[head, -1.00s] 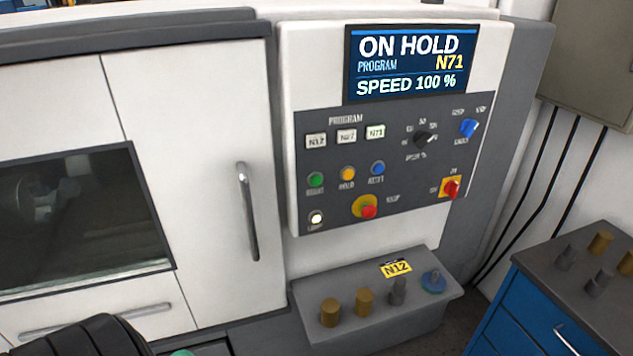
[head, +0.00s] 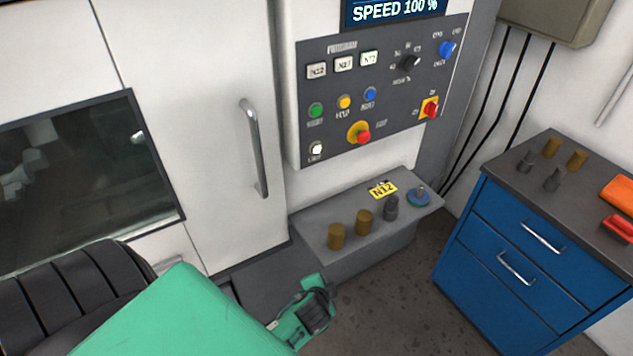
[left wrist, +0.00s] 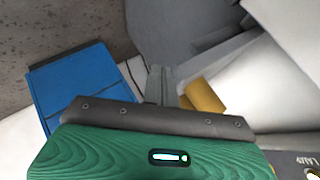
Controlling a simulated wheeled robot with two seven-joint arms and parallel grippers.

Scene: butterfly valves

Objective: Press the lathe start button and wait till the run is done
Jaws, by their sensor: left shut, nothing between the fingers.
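The green start button (head: 316,110) is on the dark control panel of the white lathe (head: 210,60), in the left column of the head view. The yellow hold button (head: 344,102) and a blue button (head: 370,94) are beside it. The display (head: 395,10) is cut off at the top; only "SPEED 100 %" shows. My left gripper (head: 318,305) is low in front of the machine, below and apart from the panel. It is shut and empty; its closed fingers show in the left wrist view (left wrist: 160,85). My right gripper is not in view.
A red emergency stop (head: 363,137) and a red switch (head: 431,108) are also on the panel. Below it a grey shelf (head: 370,237) carries brass and grey cylinders and a yellow N12 card (head: 383,189). A blue drawer cabinet (head: 500,250) stands right. Dark floor lies between.

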